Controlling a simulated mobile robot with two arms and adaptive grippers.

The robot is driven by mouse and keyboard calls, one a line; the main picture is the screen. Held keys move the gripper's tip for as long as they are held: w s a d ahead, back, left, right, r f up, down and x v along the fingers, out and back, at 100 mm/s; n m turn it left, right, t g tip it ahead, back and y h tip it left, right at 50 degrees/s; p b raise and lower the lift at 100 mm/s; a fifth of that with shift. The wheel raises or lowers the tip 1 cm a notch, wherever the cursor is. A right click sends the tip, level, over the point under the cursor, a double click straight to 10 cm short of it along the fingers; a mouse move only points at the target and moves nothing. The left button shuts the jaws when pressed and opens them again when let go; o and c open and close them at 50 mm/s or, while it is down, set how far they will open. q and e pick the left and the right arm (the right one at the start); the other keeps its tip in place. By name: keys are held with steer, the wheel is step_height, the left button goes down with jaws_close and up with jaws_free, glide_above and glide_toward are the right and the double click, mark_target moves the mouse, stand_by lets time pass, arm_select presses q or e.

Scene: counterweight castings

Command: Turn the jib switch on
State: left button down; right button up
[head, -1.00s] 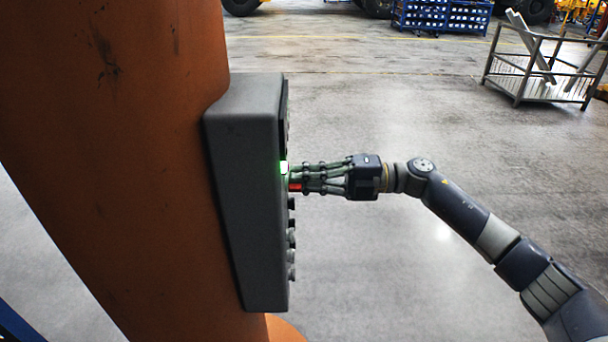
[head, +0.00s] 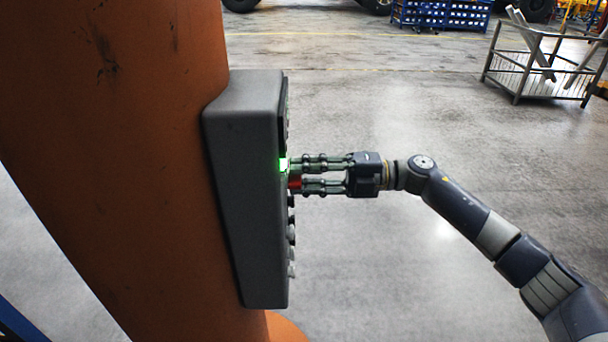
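The control box (head: 243,190) is a dark grey case on the orange column, seen from its side with its front facing right. A green light (head: 284,164) glows on its front edge. A red switch part (head: 295,181) shows just below it. My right gripper (head: 299,174) points left at the box face, its two fingers one above the other with a gap between them. The fingertips are at the red part. Whether they press on it cannot be seen, and the switch's face is turned away. My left gripper is not in view.
The orange column (head: 120,150) fills the left side. More knobs (head: 291,233) stick out of the box below the gripper. The grey floor (head: 400,100) to the right is clear up to a metal cage (head: 540,75) and blue racks (head: 440,15) at the back.

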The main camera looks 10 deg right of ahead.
steer(key=s+d, duration=0.2)
steer(key=d, duration=0.9)
steer(key=shift+s+d, duration=0.15)
steer(key=shift+d, duration=0.2)
steer(key=shift+f, duration=0.1)
